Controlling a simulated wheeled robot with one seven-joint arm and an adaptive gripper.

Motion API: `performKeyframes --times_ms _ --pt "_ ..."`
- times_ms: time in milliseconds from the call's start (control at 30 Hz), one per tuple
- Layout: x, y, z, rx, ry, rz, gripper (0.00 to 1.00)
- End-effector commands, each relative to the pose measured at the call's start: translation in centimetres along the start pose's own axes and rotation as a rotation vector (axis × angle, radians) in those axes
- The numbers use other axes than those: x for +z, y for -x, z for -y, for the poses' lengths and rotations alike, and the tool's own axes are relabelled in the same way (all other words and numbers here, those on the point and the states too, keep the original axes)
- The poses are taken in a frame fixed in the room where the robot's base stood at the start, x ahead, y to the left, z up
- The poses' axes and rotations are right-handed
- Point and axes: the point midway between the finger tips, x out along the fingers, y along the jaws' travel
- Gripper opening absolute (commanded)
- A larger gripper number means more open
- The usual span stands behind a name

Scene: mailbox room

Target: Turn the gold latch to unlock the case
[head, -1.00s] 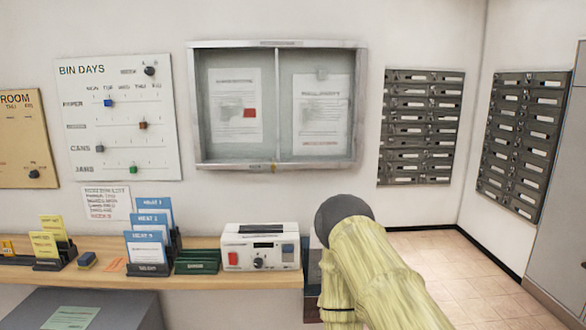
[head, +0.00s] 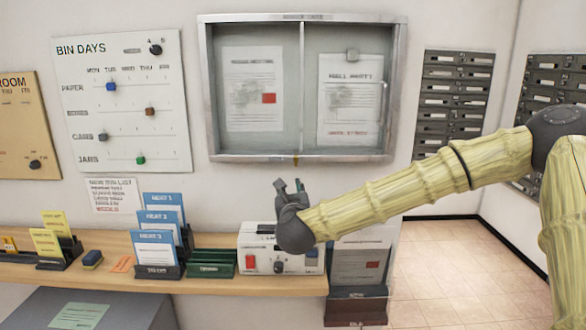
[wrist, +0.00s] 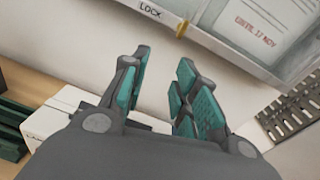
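The case (head: 303,156) is a silver-framed glass notice case on the wall, and it looks closed. The gold latch (head: 295,160) is a small piece at the middle of its bottom frame. In the wrist view the latch (wrist: 182,29) shows at the top, right of a "LOCK" label (wrist: 150,10). My gripper (head: 291,186) is below the latch and apart from it, pointing up. In the wrist view my gripper (wrist: 160,88) has its teal-padded fingers spread with nothing between them.
Below is a wooden shelf (head: 220,284) with a white device (head: 311,262), a green tray (head: 212,264) and blue leaflets in a holder. A BIN DAYS board (head: 122,100) hangs left. Dark mailboxes (head: 455,95) are right.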

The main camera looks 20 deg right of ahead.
Motion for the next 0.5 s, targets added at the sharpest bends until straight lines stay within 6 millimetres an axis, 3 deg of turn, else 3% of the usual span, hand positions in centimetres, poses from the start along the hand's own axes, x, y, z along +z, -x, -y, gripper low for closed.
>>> performKeyframes --times_ms 33,167,367,500 --pt "1.7 -0.2 1.0 -0.022 -0.059 0.018 0.29" --pt "3.6 -0.5 2.4 -0.054 -0.143 0.040 0.29" --pt "4.2 -2.1 2.7 -0.058 -0.156 0.044 0.29" --pt "4.3 -4.3 2.8 -0.058 -0.154 0.043 0.29"
